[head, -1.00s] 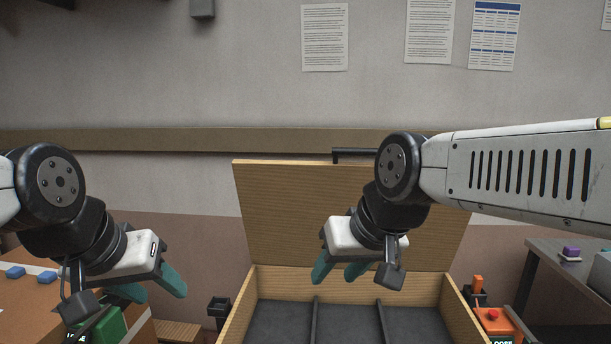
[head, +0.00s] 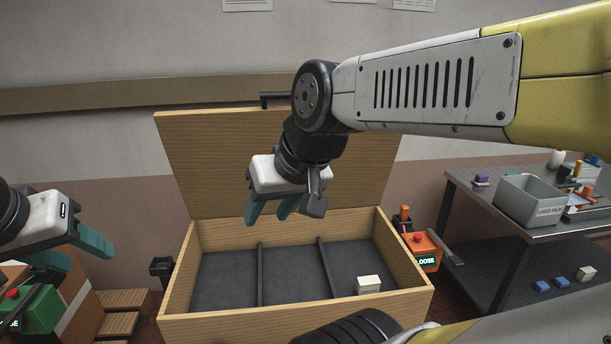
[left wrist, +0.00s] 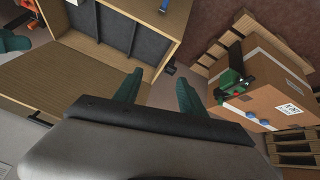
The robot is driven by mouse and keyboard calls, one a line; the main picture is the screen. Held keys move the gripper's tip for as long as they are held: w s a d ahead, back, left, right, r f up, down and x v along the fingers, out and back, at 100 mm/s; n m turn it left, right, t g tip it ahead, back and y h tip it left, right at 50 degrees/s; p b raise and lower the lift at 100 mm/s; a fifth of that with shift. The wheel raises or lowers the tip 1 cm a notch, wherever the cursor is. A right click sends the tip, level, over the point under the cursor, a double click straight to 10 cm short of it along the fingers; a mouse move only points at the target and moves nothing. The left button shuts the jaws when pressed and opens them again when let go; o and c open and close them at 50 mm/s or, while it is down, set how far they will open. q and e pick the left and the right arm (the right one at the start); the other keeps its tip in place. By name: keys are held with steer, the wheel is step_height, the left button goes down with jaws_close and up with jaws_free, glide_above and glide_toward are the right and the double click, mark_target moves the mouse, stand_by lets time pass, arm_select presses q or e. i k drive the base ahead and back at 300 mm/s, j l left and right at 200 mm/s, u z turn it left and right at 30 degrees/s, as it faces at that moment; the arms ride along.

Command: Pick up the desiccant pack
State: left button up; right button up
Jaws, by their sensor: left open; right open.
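No object is clearly marked as the desiccant pack. A small off-white block (head: 368,284) lies in the right compartment of the open wooden crate (head: 300,316); I cannot tell if it is the pack. My right gripper (head: 267,217) is open and empty, above the crate's left-middle part, up and left of the block. My left gripper (head: 78,252) is open and empty at the far left, outside the crate; its fingers also show in the left wrist view (left wrist: 159,80), with nothing between them.
The crate's raised lid (head: 280,160) stands behind it. At right, a metal table (head: 470,185) bears a grey bin (head: 530,200) and small items; its lower shelf holds blue blocks (head: 543,286) and a whitish block (head: 587,273). An orange device (head: 423,250) sits by the crate's right side.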

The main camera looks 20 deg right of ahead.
mark_target(368, 284)
steer(key=z, duration=1.55)
steer(key=i+l+u, duration=0.35)
steer(key=u, duration=0.15)
steer(key=i+l+u, duration=0.25)
steer(key=l+u, duration=0.2)
